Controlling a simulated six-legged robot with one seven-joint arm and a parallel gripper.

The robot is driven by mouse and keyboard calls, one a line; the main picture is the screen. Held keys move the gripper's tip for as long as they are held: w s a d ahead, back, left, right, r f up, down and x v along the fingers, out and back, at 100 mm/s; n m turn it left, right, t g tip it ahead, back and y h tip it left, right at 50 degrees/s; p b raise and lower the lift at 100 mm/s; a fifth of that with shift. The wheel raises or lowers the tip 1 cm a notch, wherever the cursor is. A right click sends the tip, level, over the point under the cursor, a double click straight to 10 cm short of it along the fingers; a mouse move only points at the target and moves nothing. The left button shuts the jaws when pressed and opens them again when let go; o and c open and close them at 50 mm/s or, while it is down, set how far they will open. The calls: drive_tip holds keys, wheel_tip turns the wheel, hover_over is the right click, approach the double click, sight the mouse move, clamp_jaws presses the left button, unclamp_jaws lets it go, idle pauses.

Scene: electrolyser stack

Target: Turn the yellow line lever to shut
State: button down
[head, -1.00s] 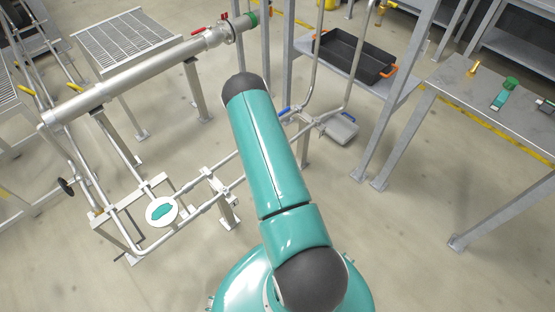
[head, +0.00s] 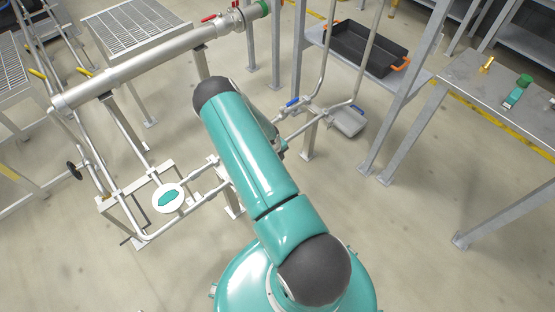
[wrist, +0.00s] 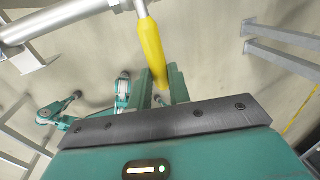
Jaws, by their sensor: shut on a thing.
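The yellow lever (wrist: 152,52) hangs from a metal fitting (wrist: 122,5) on a pipe at the top of the wrist view. Its lower end runs down between the two teal fingers of my gripper (wrist: 160,84), which is shut on it. The lever points down and slightly right in that view. In the head view my arm covers the gripper, and I cannot make out the held lever there.
A blue-handled valve (head: 292,102) sits right of my arm. Thin pipes and a round white plate (head: 168,197) stand left. A black crate (head: 366,48) rests on a shelf. Floor at lower right is clear.

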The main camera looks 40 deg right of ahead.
drive_tip(key=shift+w+a, duration=0.1)
drive_tip(key=shift+a, duration=0.05)
drive_tip(key=c, duration=1.3)
unclamp_jaws()
wheel_tip(320, 180, up, 14)
drive_tip(key=a, duration=0.2)
drive_tip(key=shift+a+f, duration=0.2)
drive_tip(key=shift+a, duration=0.1)
drive_tip(key=w+a+r+n+t+y, duration=0.1)
drive_tip(key=a+r+n+t+y, duration=0.1)
drive_tip(key=a+r+n, duration=1)
drive_tip(key=a+r+n+t+y, duration=0.15)
drive_tip(key=a+r+n, duration=0.5)
drive_tip(key=r, duration=0.95)
drive_tip(key=s+a+r+n+t, duration=0.1)
drive_tip(key=s+a+r+n, duration=0.4)
drive_tip(key=s+r+n, duration=0.3)
drive_tip(key=s+a+r+n+t+h, duration=0.1)
drive_tip(key=s+a+r+n, duration=0.4)
drive_tip(key=s+r+n, duration=0.3)
drive_tip(key=shift+s+a+r+n, duration=0.2)
drive_tip(key=shift+s+r+n, duration=0.1)
drive_tip(key=shift+s+n, duration=0.65)
